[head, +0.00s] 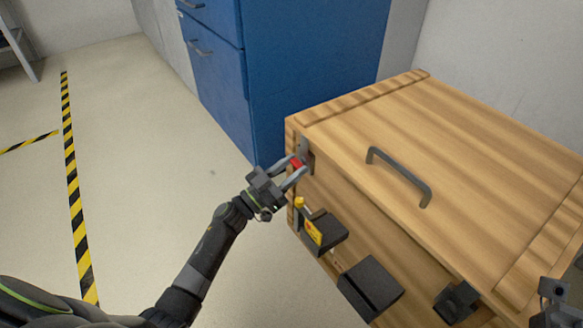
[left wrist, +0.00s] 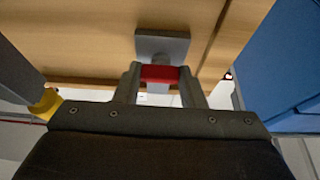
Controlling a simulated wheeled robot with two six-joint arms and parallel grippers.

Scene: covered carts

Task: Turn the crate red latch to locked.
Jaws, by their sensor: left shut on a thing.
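The wooden crate (head: 450,130) stands at the right of the head view, its lid closed. The red latch (head: 297,162) is on its side near the far left corner, and it also shows in the left wrist view (left wrist: 159,73) in front of a grey mounting plate (left wrist: 162,46). My left gripper (head: 293,171) is shut on the red latch, one finger on each side of it. In the wrist view the red part lies crosswise between the fingers. My right gripper (head: 555,296) is only partly in view at the lower right edge; its jaw state is unclear.
A dark handle (head: 400,177) is on the crate lid. Dark holders (head: 370,288) stick out from the crate's side, one with a yellow item (head: 312,228). A blue cabinet (head: 290,65) stands behind the crate. The floor at left is open, with striped tape (head: 72,180).

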